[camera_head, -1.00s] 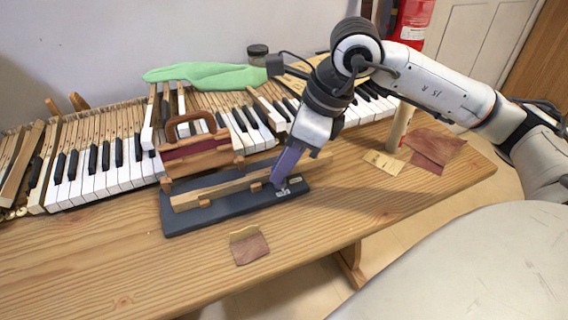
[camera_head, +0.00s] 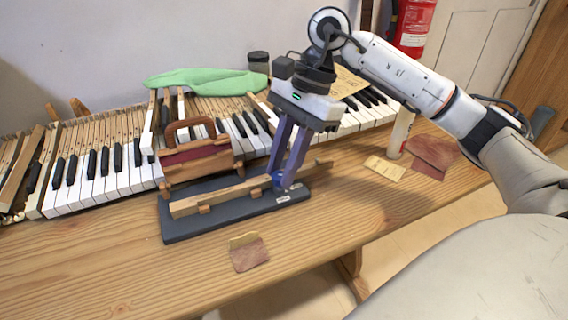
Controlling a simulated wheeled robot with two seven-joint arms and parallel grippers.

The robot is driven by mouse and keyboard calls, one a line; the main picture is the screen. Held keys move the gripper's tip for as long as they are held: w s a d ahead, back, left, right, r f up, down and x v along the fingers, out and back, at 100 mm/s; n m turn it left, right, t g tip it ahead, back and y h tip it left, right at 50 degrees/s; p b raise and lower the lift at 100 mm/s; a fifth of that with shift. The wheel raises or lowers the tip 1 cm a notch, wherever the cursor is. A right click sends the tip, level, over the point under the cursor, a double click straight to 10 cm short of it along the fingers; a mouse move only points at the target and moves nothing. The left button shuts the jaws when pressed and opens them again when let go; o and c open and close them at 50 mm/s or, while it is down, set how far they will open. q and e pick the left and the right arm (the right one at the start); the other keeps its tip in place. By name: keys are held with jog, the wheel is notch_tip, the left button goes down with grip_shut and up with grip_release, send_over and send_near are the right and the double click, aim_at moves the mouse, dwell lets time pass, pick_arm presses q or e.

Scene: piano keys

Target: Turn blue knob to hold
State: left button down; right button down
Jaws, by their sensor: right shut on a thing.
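The blue knob (camera_head: 279,179) sits at the right end of the dark grey jig base (camera_head: 185,229) and shows between my right gripper's fingers. My right gripper (camera_head: 281,184) points down with its two purple fingers around the knob, shut on it. The fingers hide part of the knob. A wooden key stick (camera_head: 222,195) lies along the jig next to the knob. A small pale label (camera_head: 283,199) is on the base just in front of the knob. My left gripper does not show.
A wooden block with a handle and red felt (camera_head: 195,155) stands behind the jig. Piano keys (camera_head: 100,170) and a green cloth (camera_head: 205,80) lie behind. A leather scrap (camera_head: 248,254) lies in front. A pale cylinder (camera_head: 399,133) stands at right. The front left table is clear.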

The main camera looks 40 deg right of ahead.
jog(key=n, duration=0.1)
jog(key=n+g, duration=0.1)
jog(key=n, duration=0.3)
jog(key=shift+w+g+h, duration=0.25)
jog(key=shift+g+h, duration=0.15)
jog(key=shift+n+b, duration=0.3)
jog(key=c, duration=1.5)
grip_release()
jog(key=shift+c, duration=0.2)
jog(key=p+v, duration=0.3)
jog(key=v, duration=0.7)
jog(key=shift+w+r, duration=0.15)
